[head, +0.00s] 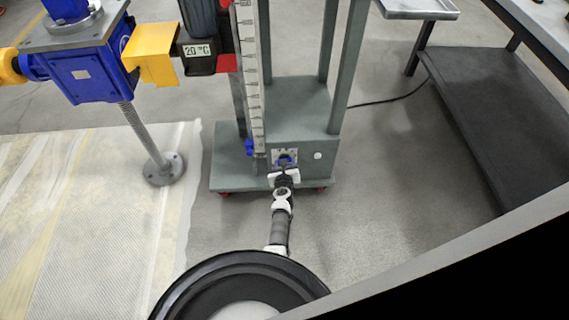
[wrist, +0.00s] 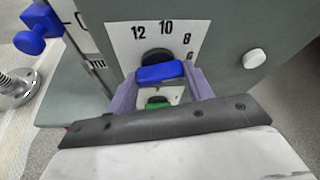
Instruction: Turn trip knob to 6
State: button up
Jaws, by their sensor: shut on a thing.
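The trip knob is a blue bar-shaped grip (wrist: 162,73) in front of a dark round disc, on a white dial plate (wrist: 128,42) marked 12, 10, 8 and a partly hidden 6 at the right. The plate is on the grey front of the stand's base box. My gripper (wrist: 161,82) reaches in from below, its purple fingers on either side of the blue grip, shut on it. A green patch shows below the grip between the fingers. Which number the knob points to I cannot tell. In the head view my gripper (head: 285,168) largely covers the knob.
A white round button (wrist: 254,58) is right of the dial. A vertical scale (head: 250,80) with a blue thumbscrew (head: 249,147) stands at the left. A blue screw jack (head: 90,70) is further left, and a dark low shelf (head: 500,120) at right. Floor between is open.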

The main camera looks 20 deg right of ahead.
jog(key=shift+r+m+y, duration=0.1)
jog(key=shift+m+y, duration=0.4)
jog(key=shift+m, duration=0.3)
jog(key=shift+p, duration=0.3)
jog(key=o, duration=1)
jog(key=shift+d, duration=0.1)
jog(key=shift+s, duration=0.1)
